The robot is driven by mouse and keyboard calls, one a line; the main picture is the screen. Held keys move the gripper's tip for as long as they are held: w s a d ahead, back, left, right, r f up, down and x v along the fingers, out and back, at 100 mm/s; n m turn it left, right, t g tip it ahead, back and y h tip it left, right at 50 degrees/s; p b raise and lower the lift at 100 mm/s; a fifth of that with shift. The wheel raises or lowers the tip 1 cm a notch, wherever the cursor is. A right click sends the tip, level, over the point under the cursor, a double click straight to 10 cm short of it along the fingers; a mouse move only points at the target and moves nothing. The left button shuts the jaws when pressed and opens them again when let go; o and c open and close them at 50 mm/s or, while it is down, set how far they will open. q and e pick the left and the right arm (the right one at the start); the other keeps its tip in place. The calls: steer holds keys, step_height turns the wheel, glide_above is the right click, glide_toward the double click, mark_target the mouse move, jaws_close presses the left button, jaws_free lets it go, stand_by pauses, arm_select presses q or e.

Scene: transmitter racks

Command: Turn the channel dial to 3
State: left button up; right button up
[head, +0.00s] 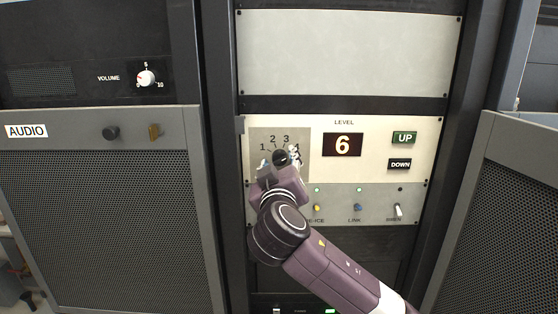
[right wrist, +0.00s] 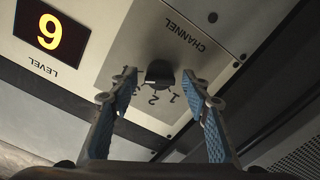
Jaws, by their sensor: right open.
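The channel dial (head: 281,157) is a black knob on a grey plate, with numbers 1, 2, 3 and 4 around it in the head view. In the right wrist view the black dial (right wrist: 159,72) appears upside down under the word CHANNEL. Which number it points at I cannot tell. My right gripper (head: 279,164) is in front of the dial and partly covers the plate. In the right wrist view my right gripper (right wrist: 158,78) is open, with one blue-padded finger on each side of the dial. Contact is not clear. My left gripper is not in view.
Right of the dial a level display (head: 343,145) reads 6, beside UP (head: 404,138) and DOWN (head: 400,164) buttons. Below is a strip with toggle switches, one labelled LINK (head: 357,207). An audio rack with a volume knob (head: 146,78) stands at left. A blank panel (head: 348,52) is above.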

steer(key=shift+c, duration=0.2)
steer(key=c, duration=1.1)
steer(key=n+p, duration=0.1)
steer(key=n, duration=0.3)
steer(key=shift+n+p, duration=0.3)
steer(key=shift+p, duration=0.1)
steer(key=shift+n+p, duration=0.7)
steer(key=shift+n, duration=0.8)
steer(key=shift+f, duration=0.1)
